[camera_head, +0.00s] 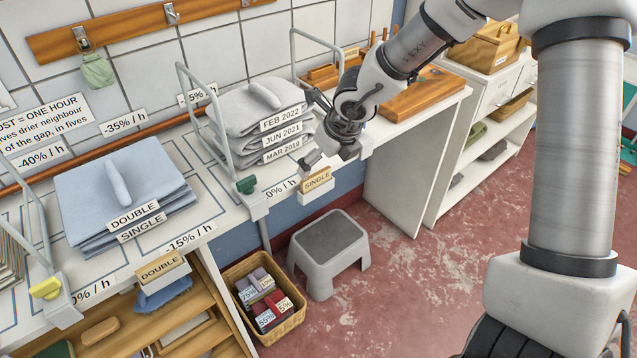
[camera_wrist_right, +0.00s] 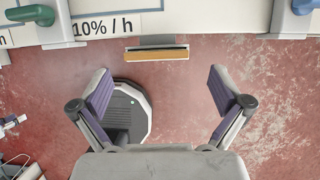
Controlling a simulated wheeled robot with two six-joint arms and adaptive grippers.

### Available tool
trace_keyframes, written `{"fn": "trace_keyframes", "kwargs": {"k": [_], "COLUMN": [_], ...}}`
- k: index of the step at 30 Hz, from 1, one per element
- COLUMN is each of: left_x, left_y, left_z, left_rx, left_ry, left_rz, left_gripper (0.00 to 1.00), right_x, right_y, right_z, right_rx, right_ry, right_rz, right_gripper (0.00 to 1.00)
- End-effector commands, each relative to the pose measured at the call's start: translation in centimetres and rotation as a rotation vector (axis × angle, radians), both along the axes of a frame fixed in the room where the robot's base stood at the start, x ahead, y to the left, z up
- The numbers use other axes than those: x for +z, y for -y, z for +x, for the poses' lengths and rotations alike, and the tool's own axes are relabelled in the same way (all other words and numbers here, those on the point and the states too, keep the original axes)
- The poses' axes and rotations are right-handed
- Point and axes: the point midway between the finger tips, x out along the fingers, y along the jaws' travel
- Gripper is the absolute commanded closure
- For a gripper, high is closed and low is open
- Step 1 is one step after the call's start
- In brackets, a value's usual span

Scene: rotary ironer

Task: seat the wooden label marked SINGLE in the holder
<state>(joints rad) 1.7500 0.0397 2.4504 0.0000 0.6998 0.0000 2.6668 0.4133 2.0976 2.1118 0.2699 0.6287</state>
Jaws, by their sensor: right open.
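The wooden label marked SINGLE (camera_head: 317,180) stands at a small pale holder (camera_head: 316,196) on the front edge of the white counter. In the right wrist view the label (camera_wrist_right: 157,54) shows as a thin wooden strip, with the grey holder (camera_wrist_right: 157,41) just behind it. I cannot tell how deep it sits in the holder. My right gripper (camera_head: 311,128) is open and empty, close to the label in the head view. In the right wrist view its fingers (camera_wrist_right: 158,75) are spread wide to either side of the label, touching nothing. My left gripper is not in view.
A label marked DOUBLE (camera_head: 160,267) stands in a similar holder at left. A folded grey stack (camera_head: 258,110) lies behind my right gripper, and blue folded cloth (camera_head: 120,185) lies left. A grey stool (camera_head: 328,250) and wicker basket (camera_head: 262,300) stand on the floor below.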

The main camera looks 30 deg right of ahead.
Motion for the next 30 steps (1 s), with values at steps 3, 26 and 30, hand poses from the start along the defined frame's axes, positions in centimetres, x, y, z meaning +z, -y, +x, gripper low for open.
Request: {"fn": "trace_keyframes", "kwargs": {"k": [3,26,30], "left_x": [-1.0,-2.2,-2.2], "left_y": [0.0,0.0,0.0], "left_z": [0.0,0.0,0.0], "left_rx": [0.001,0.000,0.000], "left_ry": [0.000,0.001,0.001], "left_rz": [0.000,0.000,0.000], "left_gripper": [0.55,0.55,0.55], "right_x": [-2.0,-5.5,-5.5], "right_y": [0.0,-0.1,-0.1], "right_z": [0.6,2.0,1.9], "right_rx": [0.003,0.007,0.007], "right_ry": [-0.003,-0.005,-0.005], "right_rz": [-0.004,-0.005,-0.005], "right_gripper": [0.00,0.40,0.40]}}
